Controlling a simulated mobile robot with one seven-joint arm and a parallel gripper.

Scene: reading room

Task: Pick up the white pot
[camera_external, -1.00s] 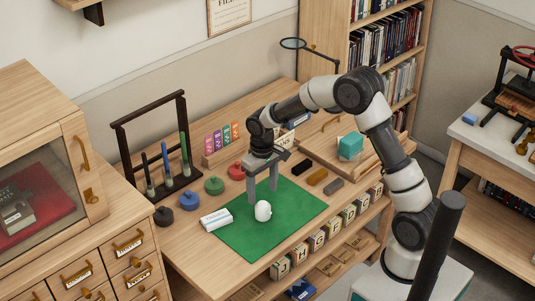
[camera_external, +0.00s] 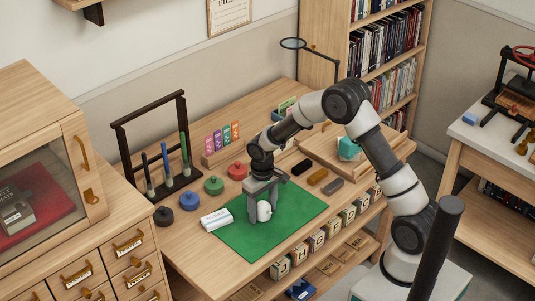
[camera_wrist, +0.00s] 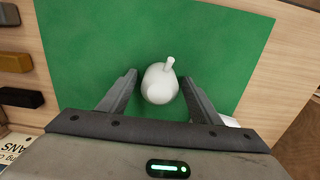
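The white pot (camera_external: 264,212) is small and rounded, and stands on the green mat (camera_external: 236,240) on the table. The pot also shows in the wrist view (camera_wrist: 160,84), with a short spout or knob at its far side. My gripper (camera_external: 264,217) is lowered over the mat at the pot. In the wrist view my gripper (camera_wrist: 163,86) is open, with one finger on each side of the pot and a visible gap on both sides. The fingers partly hide the pot in the external view.
A white stack (camera_external: 216,220) lies at the mat's left edge. Green (camera_external: 214,185), blue (camera_external: 190,201) and red (camera_external: 237,171) round pots stand behind it. Dark, brown and grey blocks (camera_external: 318,177) lie to the right. The front of the mat is clear.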

